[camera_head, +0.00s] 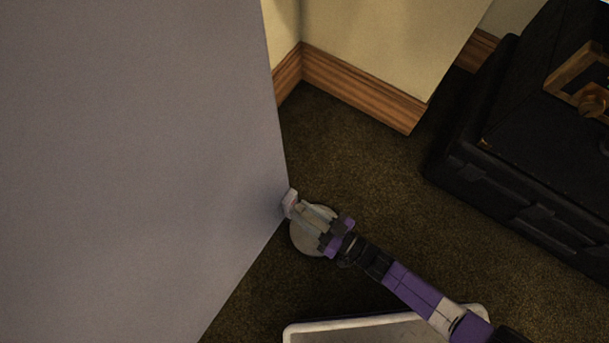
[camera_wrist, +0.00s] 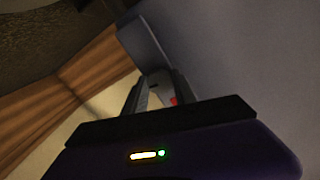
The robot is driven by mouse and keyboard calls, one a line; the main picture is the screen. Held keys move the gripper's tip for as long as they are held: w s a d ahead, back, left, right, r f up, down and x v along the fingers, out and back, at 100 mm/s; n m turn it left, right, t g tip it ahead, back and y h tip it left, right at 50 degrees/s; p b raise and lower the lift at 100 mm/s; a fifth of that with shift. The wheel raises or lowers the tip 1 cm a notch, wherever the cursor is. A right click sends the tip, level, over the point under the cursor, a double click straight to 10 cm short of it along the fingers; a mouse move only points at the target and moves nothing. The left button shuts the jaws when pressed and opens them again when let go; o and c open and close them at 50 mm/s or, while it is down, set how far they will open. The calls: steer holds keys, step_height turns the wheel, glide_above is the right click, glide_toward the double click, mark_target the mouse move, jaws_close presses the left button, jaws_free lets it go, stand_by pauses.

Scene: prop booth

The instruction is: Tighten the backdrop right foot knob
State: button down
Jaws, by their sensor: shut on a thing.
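The backdrop (camera_head: 140,150) is a large grey panel filling the left of the head view; it also fills the right of the wrist view (camera_wrist: 250,60). A small pale block (camera_head: 290,202) sits at its lower right edge, and a pale round disc (camera_head: 303,241) lies on the floor under my gripper. My gripper (camera_head: 306,211) reaches in from the lower right, its fingertips at the block. In the wrist view, my gripper (camera_wrist: 160,88) is shut on a pale piece with a red mark, seemingly the right foot knob (camera_wrist: 157,77). The fingers mostly hide the knob, so its turn cannot be told.
A black case (camera_head: 500,140) with a wooden-framed item (camera_head: 585,85) on it stands at the right. A white-rimmed tray (camera_head: 300,329) lies at the bottom, below my arm. A wall with wooden skirting (camera_head: 355,88) is behind. Brown carpet between is clear.

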steer(key=shift+m, duration=1.1)
steer(key=shift+d, duration=0.1)
steer(key=c, duration=1)
jaws_free()
steer(key=p+v, duration=0.2)
steer(key=v, duration=0.5)
steer(key=shift+s+d, duration=0.2)
steer(key=shift+d, duration=0.1)
